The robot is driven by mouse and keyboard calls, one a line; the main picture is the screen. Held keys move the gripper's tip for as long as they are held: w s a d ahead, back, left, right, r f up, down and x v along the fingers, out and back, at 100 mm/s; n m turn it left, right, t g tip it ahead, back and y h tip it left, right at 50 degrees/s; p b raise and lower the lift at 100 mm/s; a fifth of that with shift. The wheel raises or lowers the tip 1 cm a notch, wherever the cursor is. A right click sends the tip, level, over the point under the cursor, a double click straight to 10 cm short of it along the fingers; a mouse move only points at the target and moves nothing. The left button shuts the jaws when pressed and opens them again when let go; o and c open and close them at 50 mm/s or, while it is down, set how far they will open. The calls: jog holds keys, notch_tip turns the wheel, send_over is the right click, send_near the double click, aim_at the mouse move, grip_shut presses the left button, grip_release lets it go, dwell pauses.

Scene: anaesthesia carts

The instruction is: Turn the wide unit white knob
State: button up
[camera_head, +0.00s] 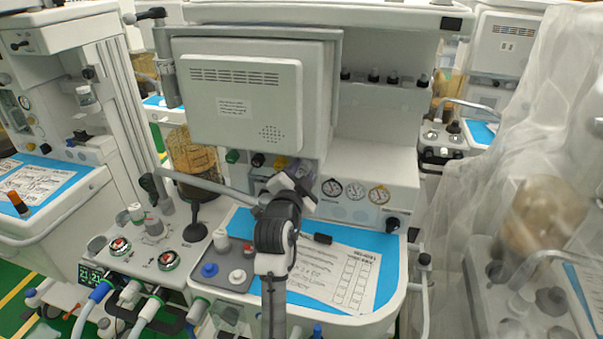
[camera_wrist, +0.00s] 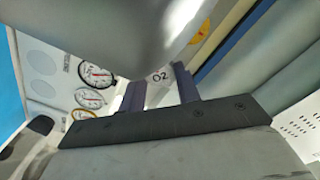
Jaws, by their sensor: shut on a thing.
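The wide unit (camera_head: 375,155) is the pale grey machine in the middle of the head view, with a row of small coloured knobs under its monitor. My gripper (camera_head: 300,172) reaches that row at its right end, left of the round gauges. In the wrist view my gripper's two dark fingers (camera_wrist: 158,88) stand a little apart. A pale piece marked O2, which I take as the white knob (camera_wrist: 160,76), shows between them. The fingers close on it. In the head view my gripper and wrist hide the white knob, so its turn angle cannot be told.
The monitor (camera_head: 245,100) overhangs the knobs closely. A grey rail (camera_head: 205,184) runs at the left. Below is a blue worktop (camera_head: 375,245) with a paper sheet. A plastic-draped machine (camera_head: 480,190) stands at the right.

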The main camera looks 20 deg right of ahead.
jog(key=n, duration=0.4)
jog(key=shift+n, duration=0.3)
jog(key=shift+n+p, duration=0.55)
jog(key=shift+n, duration=1.75)
jog(key=o, duration=1)
jog(key=shift+c, duration=0.2)
jog(key=b+v, duration=0.4)
jog(key=v, duration=0.9)
jog(key=shift+s+a+b, duration=0.3)
